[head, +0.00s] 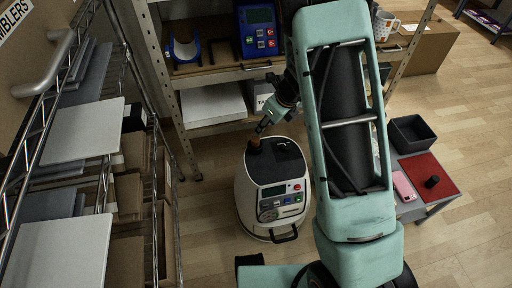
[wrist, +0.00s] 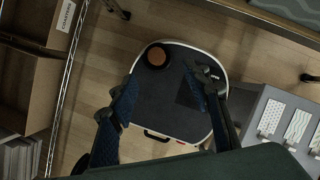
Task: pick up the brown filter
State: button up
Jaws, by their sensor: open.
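The brown filter (head: 254,142) is a small round piece at the top left of a white machine (head: 243,205) with a dark top. In the wrist view the brown filter (wrist: 156,56) shows as a brown disc with a dark rim, near the machine's far edge. My gripper (head: 263,126) is just above and slightly right of the filter in the head view. In the wrist view my gripper (wrist: 160,80) is open and empty, its fingers spread to either side, with the filter ahead between the tips. I cannot tell the exact height gap.
Shelves with a blue device (head: 259,30) and a patterned mug (head: 385,24) stand behind. A wire rack with grey panels (head: 82,133) is at the left. A low table at the right holds a black bin (head: 411,133), a pink phone (head: 403,186) and a red mat (head: 428,170).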

aim_at(256, 139)
jog(key=b+x, duration=0.1)
jog(key=x, duration=0.2)
jog(key=b+x, duration=0.2)
jog(key=x, duration=0.2)
jog(key=b+x, duration=0.2)
jog(key=x, duration=0.2)
jog(key=shift+s+a+f, duration=0.2)
jog(key=shift+s+a, duration=0.05)
jog(key=shift+a, duration=0.05)
jog(key=shift+r, duration=0.1)
grip_shut()
